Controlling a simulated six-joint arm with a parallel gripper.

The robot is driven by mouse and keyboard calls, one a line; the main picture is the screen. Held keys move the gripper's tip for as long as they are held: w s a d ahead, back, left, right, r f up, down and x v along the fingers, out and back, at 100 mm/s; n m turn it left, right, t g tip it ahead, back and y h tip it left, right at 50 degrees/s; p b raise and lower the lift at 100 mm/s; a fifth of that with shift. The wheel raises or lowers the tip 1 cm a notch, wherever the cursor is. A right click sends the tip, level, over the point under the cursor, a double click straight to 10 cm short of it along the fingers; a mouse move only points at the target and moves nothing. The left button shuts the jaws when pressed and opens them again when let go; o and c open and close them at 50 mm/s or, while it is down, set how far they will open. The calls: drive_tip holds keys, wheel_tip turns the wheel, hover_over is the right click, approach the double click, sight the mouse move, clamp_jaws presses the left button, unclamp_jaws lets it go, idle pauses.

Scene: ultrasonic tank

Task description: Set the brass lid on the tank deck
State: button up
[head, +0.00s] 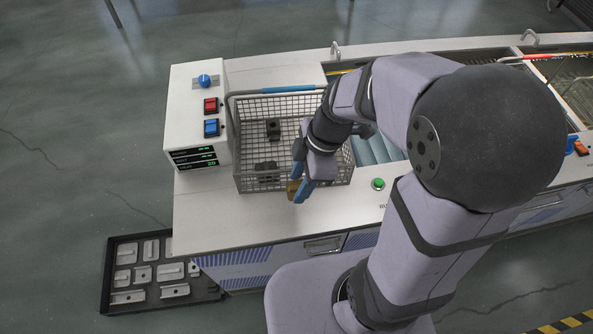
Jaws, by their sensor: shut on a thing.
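The brass lid (293,187) is a small gold-brown piece at the front edge of the wire basket, held at my gripper. My gripper (298,194) has blue fingers, points down and is shut on the lid. Part of the lid is hidden by the fingers. The white tank deck (240,218) stretches below and in front of the basket. I cannot tell whether the lid touches the deck or hangs just above it.
The wire basket (246,125) with a blue handle holds dark parts and stands right behind my gripper. A control box (195,125) with buttons stands at left. A green button (378,184) is on the deck to the right. A black tray (112,298) of metal parts lies on the floor.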

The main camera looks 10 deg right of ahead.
sight(296, 209)
drive_tip(key=shift+f, duration=4.9)
drive_tip(key=shift+f+b, duration=0.15)
drive_tip(key=shift+b, duration=0.2)
drive_tip(key=o, duration=1)
drive_tip(key=shift+o, duration=0.2)
drive_tip(key=shift+r, duration=0.2)
drive_tip(key=shift+r+p, duration=0.2)
drive_tip(key=shift+p, duration=0.1)
drive_tip(key=v, duration=1.2)
drive_tip(key=s+d+f+m+h, duration=0.3)
drive_tip(key=s+m, duration=0.2)
drive_tip(key=m, duration=1.2)
drive_tip(key=shift+d+f, duration=0.15)
drive_tip(key=shift+d, duration=0.2)
